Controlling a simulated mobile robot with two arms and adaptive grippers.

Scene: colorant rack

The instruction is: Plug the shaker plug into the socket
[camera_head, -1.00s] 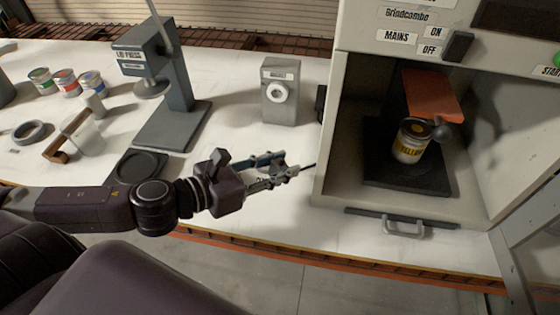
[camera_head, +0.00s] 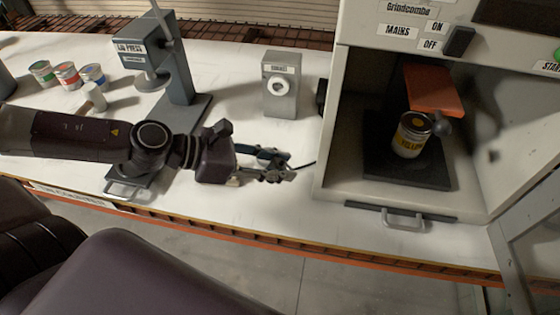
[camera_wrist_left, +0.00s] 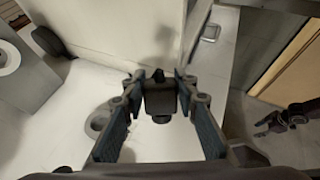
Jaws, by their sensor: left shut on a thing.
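My left gripper (camera_head: 284,168) is low over the white bench, just left of the shaker cabinet. In the left wrist view its fingers (camera_wrist_left: 158,88) are shut on the dark shaker plug (camera_wrist_left: 160,100). A thin black cord (camera_head: 306,165) shows by the fingertips in the head view. A black fitting, perhaps the socket (camera_head: 321,98), is on the cabinet's left side, behind and right of the gripper. It seems to show as a dark round part (camera_wrist_left: 47,41) in the wrist view, apart from the plug. My right gripper (camera_wrist_left: 268,124) shows small at the wrist view's right; its jaw state is unclear.
The shaker cabinet (camera_head: 333,165) is open, with a yellow-labelled can (camera_head: 409,142) inside. A grey box with a round dial (camera_head: 281,90) stands behind my left gripper. The lid press (camera_head: 175,70) stands behind my left arm. Bare bench lies between the gripper and the box.

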